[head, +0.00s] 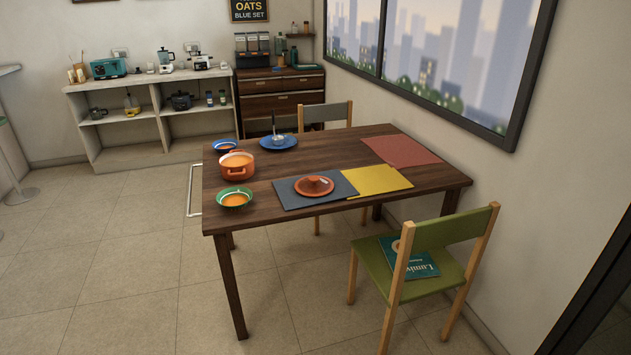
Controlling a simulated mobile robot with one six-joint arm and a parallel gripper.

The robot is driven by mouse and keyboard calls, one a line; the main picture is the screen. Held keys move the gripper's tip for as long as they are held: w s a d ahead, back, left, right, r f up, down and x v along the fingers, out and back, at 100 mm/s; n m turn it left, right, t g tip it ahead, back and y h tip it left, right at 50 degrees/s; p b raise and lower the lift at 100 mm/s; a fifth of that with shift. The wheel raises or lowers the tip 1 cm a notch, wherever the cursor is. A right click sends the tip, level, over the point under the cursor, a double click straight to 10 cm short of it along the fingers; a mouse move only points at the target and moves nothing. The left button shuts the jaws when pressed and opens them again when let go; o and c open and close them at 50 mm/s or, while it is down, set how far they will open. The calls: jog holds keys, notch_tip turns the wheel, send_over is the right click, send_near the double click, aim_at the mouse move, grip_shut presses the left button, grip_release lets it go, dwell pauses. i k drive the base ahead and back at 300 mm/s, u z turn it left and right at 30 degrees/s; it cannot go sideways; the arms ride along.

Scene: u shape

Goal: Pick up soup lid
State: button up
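The soup lid (314,185), orange-red and round with a raised centre, lies on the dark grey placemat (290,199) on the wooden table (330,157). An orange pot (236,170) with orange soup in it stands uncovered to the left of the lid. My gripper is not in view, and nothing visible touches the lid.
A yellow placemat (377,181) and red placemat (401,151) are bare. A green chair (437,234) holding a book stands at the table's front right. Floor (130,270) is clear at left.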

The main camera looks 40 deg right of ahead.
aim_at(314, 185)
jog(key=z, duration=0.15)
jog(key=i, duration=1.25)
jog(key=u, duration=0.45)
